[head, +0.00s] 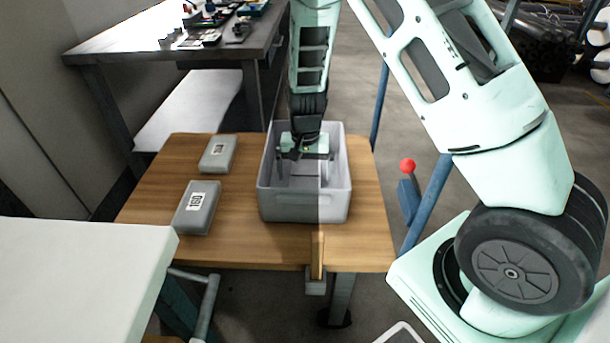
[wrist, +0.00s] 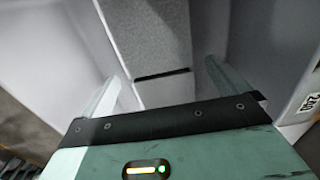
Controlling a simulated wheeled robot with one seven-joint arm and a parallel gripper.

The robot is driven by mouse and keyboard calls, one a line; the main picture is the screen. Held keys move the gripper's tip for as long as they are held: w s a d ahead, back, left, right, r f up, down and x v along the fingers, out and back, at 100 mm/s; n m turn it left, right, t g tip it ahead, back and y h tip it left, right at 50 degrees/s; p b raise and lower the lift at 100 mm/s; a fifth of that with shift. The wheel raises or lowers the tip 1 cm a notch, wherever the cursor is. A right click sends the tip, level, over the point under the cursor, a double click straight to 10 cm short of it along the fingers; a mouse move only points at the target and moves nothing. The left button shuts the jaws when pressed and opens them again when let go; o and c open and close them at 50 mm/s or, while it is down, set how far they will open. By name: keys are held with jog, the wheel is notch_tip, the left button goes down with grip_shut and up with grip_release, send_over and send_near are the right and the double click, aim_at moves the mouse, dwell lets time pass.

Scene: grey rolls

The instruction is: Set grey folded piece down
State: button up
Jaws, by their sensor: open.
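My gripper (head: 303,160) is lowered inside the grey bin (head: 290,208) on the wooden table. In the wrist view my gripper (wrist: 163,72) is open, with a pale finger on each side. A speckled grey piece with a dark slit, apparently the grey folded piece (wrist: 150,38), lies between and beyond the fingers, inside the bin. Gaps show between it and both fingers.
Two grey boxes with white labels, one nearer (head: 195,212) and one farther (head: 217,153), lie on the wooden table (head: 150,200) left of the bin. A dark workbench (head: 150,50) with small parts stands behind. A white surface (head: 75,275) is at the front left.

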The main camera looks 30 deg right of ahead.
aim_at(305, 176)
notch_tip(305, 176, up, 9)
jog(key=p, duration=0.2)
jog(key=s+a+r+n+y, duration=0.2)
jog(key=s+a+r+n, duration=0.5)
jog(key=s+a, duration=0.55)
jog(key=s+a+r+n, duration=0.2)
jog(key=s+a+n, duration=0.1)
jog(key=s, duration=0.4)
jog(key=s+a+r+n+h, duration=0.1)
jog(key=s+a+r+n, duration=0.2)
jog(key=s, duration=0.4)
jog(key=shift+s+r+n, duration=0.25)
jog(key=shift+s+n, duration=0.1)
jog(key=shift+n, duration=0.45)
notch_tip(305, 176, up, 18)
jog(key=p, duration=1.8)
